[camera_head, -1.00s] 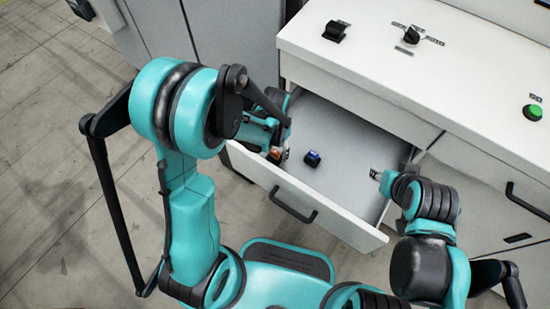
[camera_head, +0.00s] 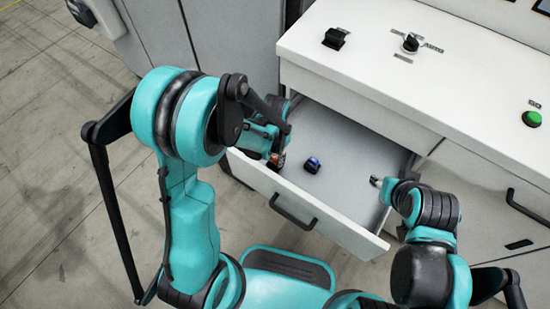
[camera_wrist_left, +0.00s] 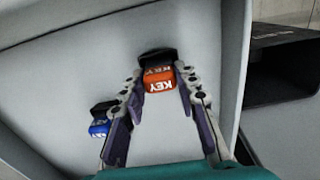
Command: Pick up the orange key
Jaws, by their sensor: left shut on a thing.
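The orange key (camera_wrist_left: 158,82), marked "KEY", sits between the fingertips of my left gripper (camera_wrist_left: 158,75) in the left wrist view. The gripper is shut on it, inside the open drawer (camera_head: 340,190) near its left side. In the head view only a small part of the orange key (camera_head: 273,160) shows beside the gripper (camera_head: 277,158). A blue key (camera_head: 312,165) lies on the drawer floor to the right of it; it also shows in the left wrist view (camera_wrist_left: 99,129). My right gripper (camera_head: 376,181) is at the drawer's right side, too small to tell its opening.
The drawer front with its black handle (camera_head: 293,213) faces me. The white counter (camera_head: 370,50) above carries a black switch (camera_head: 335,38), a rotary knob (camera_head: 411,43) and a green button (camera_head: 532,118).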

